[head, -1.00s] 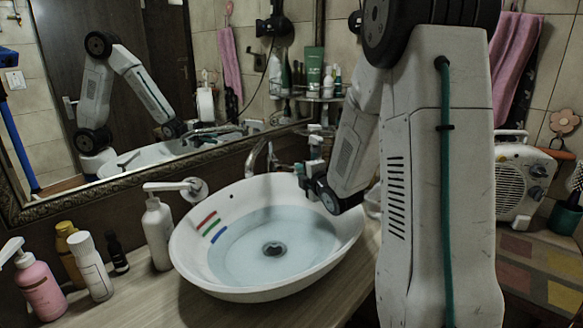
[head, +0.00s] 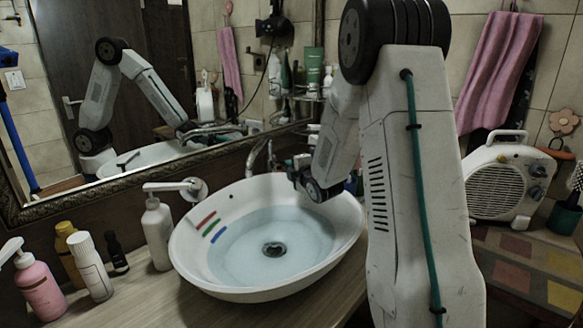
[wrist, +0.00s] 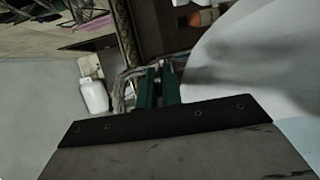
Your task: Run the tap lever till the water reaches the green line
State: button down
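The white oval basin (head: 195,272) holds clear water (head: 300,255). On its left inner wall are a red (head: 206,220), a green (head: 211,227) and a blue line (head: 218,235), the blue lowest. The water's edge lies close to the blue line, below the green one. The curved metal tap (head: 256,155) stands behind the basin. My gripper (head: 298,163) is right of the tap, behind the basin's rim. In the wrist view its green fingers (wrist: 160,85) are close together, with metal tap parts just beyond.
A white dispenser (head: 157,235), a pink bottle (head: 40,288) and other bottles stand left of the basin. A framed mirror (head: 115,60) rises behind. A heater (head: 508,183) and pink towel (head: 495,75) are at the right. The front counter (head: 205,305) is clear.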

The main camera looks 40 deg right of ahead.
jog(key=shift+w+r, duration=0.2)
jog(key=shift+r, duration=0.25)
jog(key=shift+w+r, duration=0.3)
jog(key=shift+r, duration=0.6)
jog(key=c, duration=1.8)
grip_release()
jog(key=shift+c, duration=0.2)
jog(key=shift+f, duration=0.15)
jog(key=shift+s+f, duration=0.15)
jog(key=v, duration=0.7)
jog(key=shift+s, duration=0.35)
